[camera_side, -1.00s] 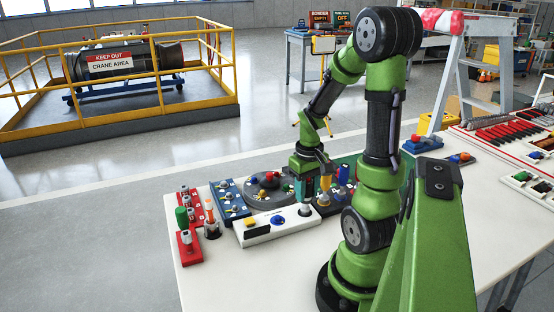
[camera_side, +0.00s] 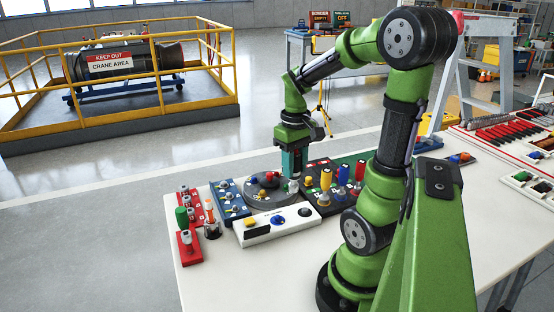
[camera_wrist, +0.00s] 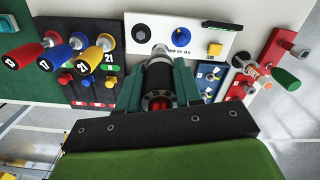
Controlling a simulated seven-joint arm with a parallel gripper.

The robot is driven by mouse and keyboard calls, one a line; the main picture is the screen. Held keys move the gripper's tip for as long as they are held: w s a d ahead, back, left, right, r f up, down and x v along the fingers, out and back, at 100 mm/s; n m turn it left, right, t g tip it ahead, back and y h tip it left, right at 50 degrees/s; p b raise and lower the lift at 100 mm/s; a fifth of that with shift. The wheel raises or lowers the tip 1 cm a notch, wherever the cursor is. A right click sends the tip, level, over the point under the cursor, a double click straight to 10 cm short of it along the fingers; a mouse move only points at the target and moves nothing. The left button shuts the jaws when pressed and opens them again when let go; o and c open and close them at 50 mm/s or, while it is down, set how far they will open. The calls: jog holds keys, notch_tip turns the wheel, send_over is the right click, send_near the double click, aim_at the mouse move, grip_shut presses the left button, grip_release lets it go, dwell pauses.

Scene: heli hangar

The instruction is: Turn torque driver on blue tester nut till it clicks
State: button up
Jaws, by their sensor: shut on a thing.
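The white tester box (camera_side: 262,235) lies on the table with the blue nut (camera_side: 277,219) in its middle. The blue nut also shows in the wrist view (camera_wrist: 182,36), with a dark round hole (camera_wrist: 141,34) to its left. My gripper (camera_side: 292,172) is upright and raised behind the tester, over the edge of the grey round stand. Its teal fingers are shut on the torque driver (camera_wrist: 157,82), a dark and silver tool with a red ring. The driver points away from the gripper, its tip apart from the nut.
Yellow (camera_side: 326,180), blue and red handled tools stand in a dark rack right of my gripper. The grey round stand (camera_side: 262,196) and a blue block (camera_side: 230,200) lie to the left. Red blocks with a green cylinder (camera_side: 182,217) are farther left. The front of the table is clear.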

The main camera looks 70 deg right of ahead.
jog(key=shift+w+a+f, duration=0.5)
jog(key=shift+f, duration=0.55)
jog(key=shift+w+a+f, duration=0.55)
jog(key=shift+f, duration=0.55)
jog(key=shift+w+a+f, duration=0.5)
jog(key=shift+f, duration=0.55)
jog(key=shift+f, duration=1.05)
jog(key=o, duration=0.3)
grip_shut()
